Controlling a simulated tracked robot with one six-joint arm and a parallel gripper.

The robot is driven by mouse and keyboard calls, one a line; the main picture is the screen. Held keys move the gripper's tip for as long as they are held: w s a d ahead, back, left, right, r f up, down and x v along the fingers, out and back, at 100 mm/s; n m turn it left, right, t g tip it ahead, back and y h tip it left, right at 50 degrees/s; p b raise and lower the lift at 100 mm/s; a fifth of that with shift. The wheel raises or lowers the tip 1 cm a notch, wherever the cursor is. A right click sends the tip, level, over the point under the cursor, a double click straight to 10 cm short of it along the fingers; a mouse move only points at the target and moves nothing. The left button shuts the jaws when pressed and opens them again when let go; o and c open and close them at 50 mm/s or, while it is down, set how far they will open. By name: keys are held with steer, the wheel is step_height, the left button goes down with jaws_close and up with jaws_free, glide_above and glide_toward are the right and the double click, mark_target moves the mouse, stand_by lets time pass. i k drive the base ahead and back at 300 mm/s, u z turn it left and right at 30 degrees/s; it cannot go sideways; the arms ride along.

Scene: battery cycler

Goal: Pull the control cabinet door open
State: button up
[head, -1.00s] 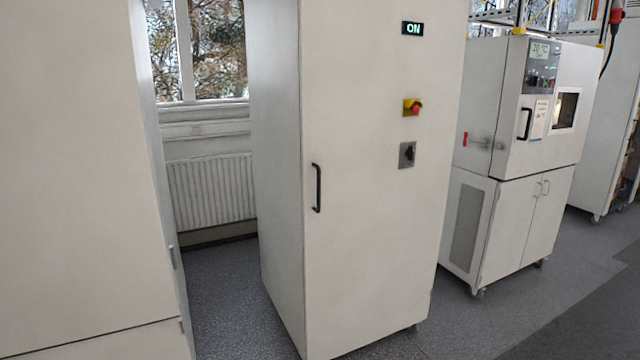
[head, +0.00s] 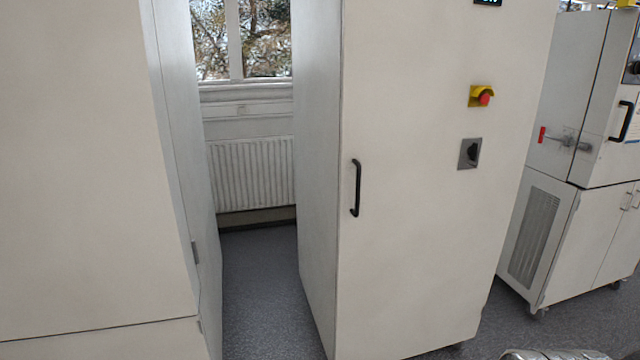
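The control cabinet (head: 318,200) is a tall white box in the middle of the head view. Its door (head: 420,240) faces me and looks shut. A black vertical bar handle (head: 355,188) sits near the door's left edge. A red knob on a yellow plate (head: 482,96) and a black rotary switch on a grey plate (head: 469,153) are on the door's right side. My gripper is not in view.
Another white cabinet (head: 90,160) stands close on the left, with a narrow floor gap (head: 258,275) between. A radiator (head: 252,172) and window are behind the gap. A white test chamber (head: 570,90) stands at right. A shiny rounded shape (head: 555,354) shows at the bottom edge.

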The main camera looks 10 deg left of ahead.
mark_target(421, 239)
steer(key=u, duration=0.35)
steer(key=i, duration=0.6)
steer(key=u, duration=0.7)
steer(key=i, duration=0.45)
steer(key=u, duration=0.2)
